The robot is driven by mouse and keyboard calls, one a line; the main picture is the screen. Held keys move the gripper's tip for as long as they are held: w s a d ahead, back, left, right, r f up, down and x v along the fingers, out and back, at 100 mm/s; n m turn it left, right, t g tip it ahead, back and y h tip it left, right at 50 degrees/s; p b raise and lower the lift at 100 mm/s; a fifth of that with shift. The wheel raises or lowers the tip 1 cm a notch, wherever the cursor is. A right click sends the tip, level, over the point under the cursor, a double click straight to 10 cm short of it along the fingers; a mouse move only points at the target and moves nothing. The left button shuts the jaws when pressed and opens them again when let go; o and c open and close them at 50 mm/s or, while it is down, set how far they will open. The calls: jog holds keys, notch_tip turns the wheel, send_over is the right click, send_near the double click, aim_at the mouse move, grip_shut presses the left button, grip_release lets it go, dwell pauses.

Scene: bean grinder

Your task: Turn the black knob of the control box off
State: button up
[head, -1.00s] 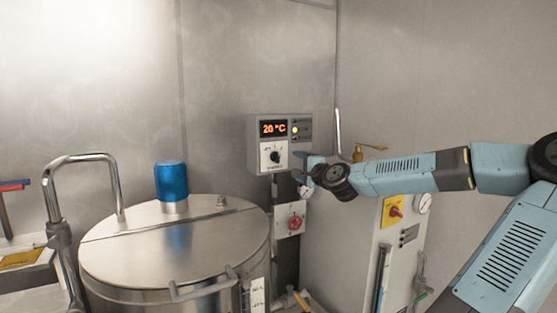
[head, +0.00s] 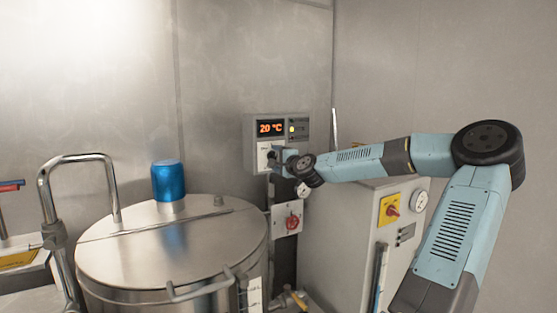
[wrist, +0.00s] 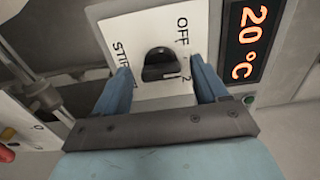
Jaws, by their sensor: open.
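The control box (head: 249,142) hangs on the back wall, with a display reading 20 °C and a lit yellow lamp. Its black knob (wrist: 163,65) is on a white plate (wrist: 140,31) marked OFF, STIR and 2 in the wrist view. The direction the knob's pointer faces is hard to tell. My gripper (wrist: 160,78) is open at the plate, one finger on each side of the knob, with gaps visible between fingers and knob. In the head view my gripper (head: 279,157) hides most of the knob.
A steel tank (head: 165,250) with a blue cap (head: 167,181) stands at the left. Below the control box is a plate with a red knob (head: 292,222). A white cabinet with a red-and-yellow switch (head: 391,209) stands to the right, under my arm.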

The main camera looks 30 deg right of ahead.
jog(key=shift+w, duration=0.2)
jog(key=shift+c, duration=0.3)
jog(key=c, duration=0.9)
jog(key=shift+d, duration=0.25)
jog(key=shift+c, duration=0.5)
jog(key=shift+a+f, duration=0.1)
jog(key=shift+a, duration=0.1)
